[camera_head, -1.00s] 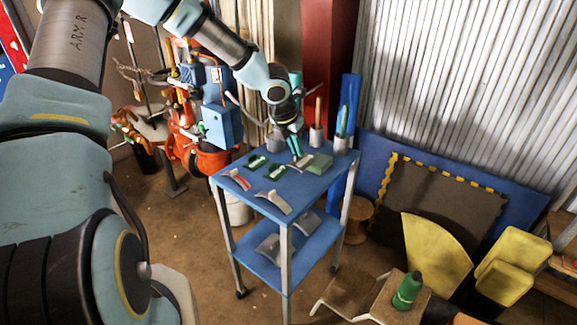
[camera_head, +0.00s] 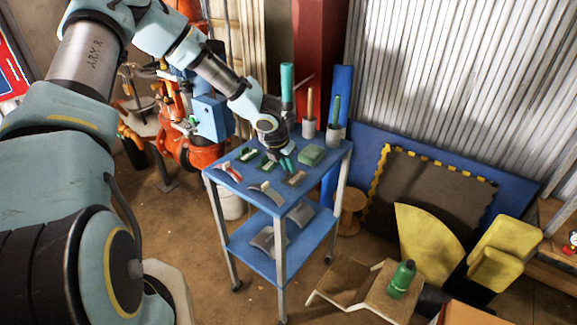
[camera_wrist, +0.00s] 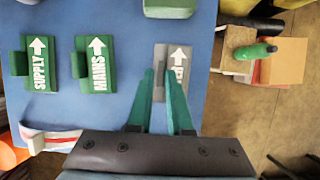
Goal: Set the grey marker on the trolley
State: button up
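The grey marker (camera_head: 296,178) is a flat plate with a white arrow and partly hidden lettering. It is at the trolley top, right of two green markers. In the wrist view the marker (camera_wrist: 181,58) lies below a green block. My gripper (camera_head: 287,164) points down at it. In the wrist view the green fingertips (camera_wrist: 161,76) stand close on both sides of the marker's raised tab, which they partly hide. I cannot tell whether the marker rests on the surface or hangs just above it. The blue trolley (camera_head: 237,204) has two shelves.
Green SUPPLY (camera_wrist: 40,62) and MAINS (camera_wrist: 96,62) markers lie left of the grey one. The green block (camera_head: 311,155) and several upright holders stand behind. A red-and-white piece (camera_head: 230,171) and a grey piece (camera_head: 266,192) lie near the front edge.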

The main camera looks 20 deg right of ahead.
jog(key=o, duration=0.3)
jog(key=v, duration=1.2)
jog(key=shift+a+p, duration=0.1)
jog(key=shift+p, duration=0.3)
jog(key=w+a+r+m+t, duration=0.1)
jog(key=a+r+m, duration=0.1)
jog(key=a+m, duration=0.45)
jog(key=w+a+r+m+t, duration=0.1)
jog(key=a+r+m, duration=0.2)
jog(key=a+m, duration=0.3)
jog(key=s+a+r+m+g+y, duration=0.1)
jog(key=s+a+m, duration=0.2)
jog(key=a, duration=0.3)
jog(key=s+a+r+m+y, duration=0.1)
jog(key=s+a+m, duration=0.3)
jog(key=a, duration=0.3)
jog(key=s+a+r+m+g+y, duration=0.1)
jog(key=s+a+r+m, duration=0.1)
jog(key=s+a+m, duration=0.2)
jog(key=shift+s+a+m+g+y, duration=0.1)
jog(key=shift+a+m+g+y, duration=0.2)
jog(key=shift+a+m, duration=0.75)
jog(key=shift+a+n, duration=0.25)
jog(key=shift+n, duration=0.05)
